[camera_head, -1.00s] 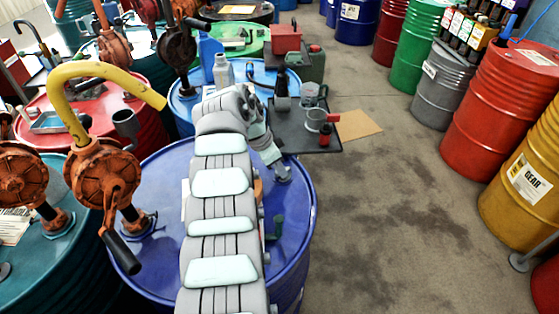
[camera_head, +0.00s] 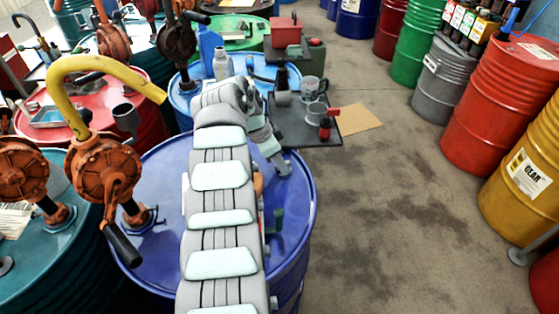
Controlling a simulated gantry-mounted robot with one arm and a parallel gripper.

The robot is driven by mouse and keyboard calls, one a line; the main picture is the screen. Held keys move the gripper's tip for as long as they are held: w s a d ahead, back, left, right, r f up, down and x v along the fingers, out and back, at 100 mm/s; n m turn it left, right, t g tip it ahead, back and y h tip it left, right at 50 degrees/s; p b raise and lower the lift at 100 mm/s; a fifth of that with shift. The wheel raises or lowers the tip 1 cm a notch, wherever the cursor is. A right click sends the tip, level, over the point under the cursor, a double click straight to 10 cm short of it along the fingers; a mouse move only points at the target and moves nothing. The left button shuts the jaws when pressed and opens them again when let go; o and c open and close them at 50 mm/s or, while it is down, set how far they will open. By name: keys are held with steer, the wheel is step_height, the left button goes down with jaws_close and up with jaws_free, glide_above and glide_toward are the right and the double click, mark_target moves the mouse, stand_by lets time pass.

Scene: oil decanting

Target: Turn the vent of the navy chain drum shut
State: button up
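A navy-blue drum (camera_head: 160,185) stands in the foreground, with my arm reaching across its top. No label naming it can be read. A small dark green fitting (camera_head: 275,222) stands up from its top at the right, beside my arm; it looks like a valve or vent, but its setting is too small to tell. Part of the drum top is hidden by my arm.
An orange hand pump (camera_head: 102,170) with a yellow spout stands on the drum's left. A dark tray (camera_head: 290,130) with jugs and a red-topped can lies just beyond the drum.

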steer(key=p+v, duration=0.1)
steer(key=v, duration=0.9)
steer(key=shift+p, duration=0.4)
steer(key=shift+a+r, duration=0.1)
steer(key=shift+a, duration=0.05)
